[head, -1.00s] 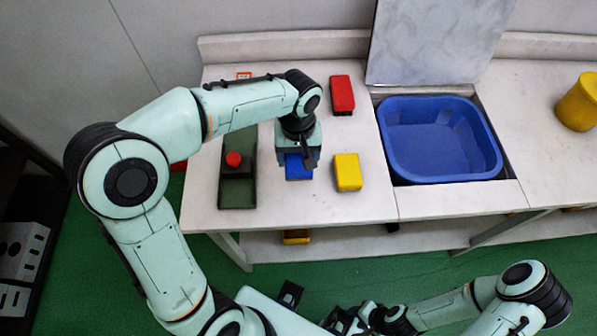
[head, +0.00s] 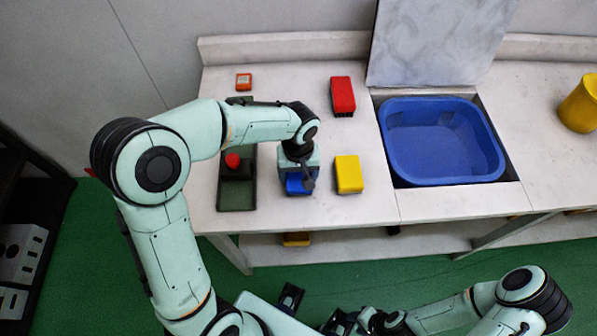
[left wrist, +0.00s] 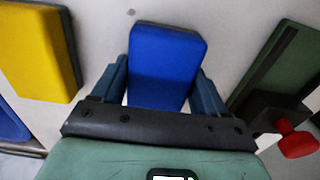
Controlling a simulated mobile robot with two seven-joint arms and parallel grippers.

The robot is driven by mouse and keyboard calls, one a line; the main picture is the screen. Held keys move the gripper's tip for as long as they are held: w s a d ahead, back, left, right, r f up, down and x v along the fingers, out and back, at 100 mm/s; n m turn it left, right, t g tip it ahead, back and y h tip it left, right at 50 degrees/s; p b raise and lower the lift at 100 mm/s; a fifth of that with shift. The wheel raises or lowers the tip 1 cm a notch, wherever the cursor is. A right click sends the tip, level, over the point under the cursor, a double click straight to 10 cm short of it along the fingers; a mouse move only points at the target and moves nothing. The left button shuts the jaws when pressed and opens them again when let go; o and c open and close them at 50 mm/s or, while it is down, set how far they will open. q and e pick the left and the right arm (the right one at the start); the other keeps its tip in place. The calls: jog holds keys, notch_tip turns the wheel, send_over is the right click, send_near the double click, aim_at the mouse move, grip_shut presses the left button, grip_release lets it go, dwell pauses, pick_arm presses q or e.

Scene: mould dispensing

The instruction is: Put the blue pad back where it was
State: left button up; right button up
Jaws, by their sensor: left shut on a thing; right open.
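The blue pad (head: 297,187) is between the fingers of my left gripper (head: 300,186), to the left of the yellow block (head: 349,174). In the left wrist view the blue pad (left wrist: 167,62) sits between the two fingers of the left gripper (left wrist: 160,90), which is shut on it. The gripper hides part of the pad in the head view. Whether the pad touches the table is hard to tell. My right gripper (head: 352,322) is open at the bottom of the head view, away from the table.
A dark green tray-like fixture (head: 237,197) with a red knob (head: 233,160) stands left of the pad. A red block (head: 342,96) lies behind, a small orange item (head: 243,82) at the back left. A blue basin (head: 440,140) is sunk in the table at right.

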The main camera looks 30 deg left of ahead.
pick_arm(q)
jog(key=o, duration=1.2)
jog(key=shift+r+p, duration=0.3)
jog(key=shift+r, duration=0.15)
notch_tip(320, 180, up, 11)
jog(key=p, duration=0.1)
jog(key=shift+r, duration=0.2)
